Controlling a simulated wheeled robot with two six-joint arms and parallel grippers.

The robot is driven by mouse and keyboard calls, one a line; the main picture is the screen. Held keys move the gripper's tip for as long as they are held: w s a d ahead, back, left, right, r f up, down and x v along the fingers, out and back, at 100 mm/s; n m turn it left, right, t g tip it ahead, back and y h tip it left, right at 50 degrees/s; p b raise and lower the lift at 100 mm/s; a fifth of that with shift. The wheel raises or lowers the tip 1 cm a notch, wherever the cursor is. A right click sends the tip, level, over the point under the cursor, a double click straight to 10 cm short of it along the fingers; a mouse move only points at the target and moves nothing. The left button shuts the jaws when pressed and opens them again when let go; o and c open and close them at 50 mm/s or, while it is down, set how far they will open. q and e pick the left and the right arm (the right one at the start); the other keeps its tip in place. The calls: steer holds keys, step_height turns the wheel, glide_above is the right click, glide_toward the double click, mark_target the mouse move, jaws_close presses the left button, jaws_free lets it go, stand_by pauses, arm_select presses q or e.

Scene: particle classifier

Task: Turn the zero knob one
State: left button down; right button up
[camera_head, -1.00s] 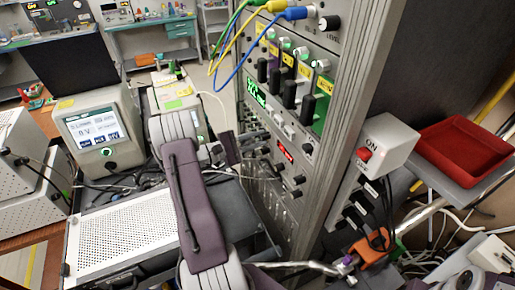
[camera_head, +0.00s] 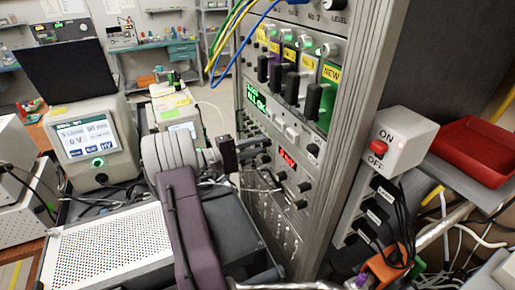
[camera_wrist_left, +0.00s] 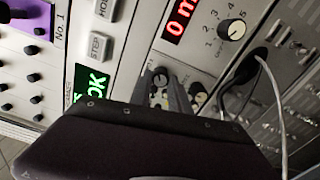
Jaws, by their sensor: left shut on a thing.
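The instrument rack (camera_head: 345,95) stands right of centre in the head view. My left gripper (camera_head: 262,148) reaches to its front from the left, below the green display (camera_head: 257,100) and left of the red display (camera_head: 287,160). In the left wrist view my left gripper (camera_wrist_left: 178,92) has its narrow fingers together at the panel, between the green OK display (camera_wrist_left: 92,88) and the red display (camera_wrist_left: 182,18). They are shut on a small knob (camera_wrist_left: 160,76) there, partly hidden by the fingers. Its label is not readable, so I cannot confirm it is zero knob one. My right gripper is out of view.
Another small knob (camera_wrist_left: 199,95) sits close to the fingers, and a numbered selector knob (camera_wrist_left: 236,30) is nearby. Black handles (camera_head: 291,88) project from the rack above. Blue and yellow cables hang at the upper left. An ON/OFF box (camera_head: 405,142) is at the right.

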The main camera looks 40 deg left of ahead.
arm_select(q)
steer(key=c, duration=1.2)
jaws_free()
steer(key=shift+c, duration=0.2)
steer(key=shift+s, duration=0.1)
steer(key=b+v, duration=0.1)
steer(key=v, duration=0.8)
steer(key=shift+b, duration=0.35)
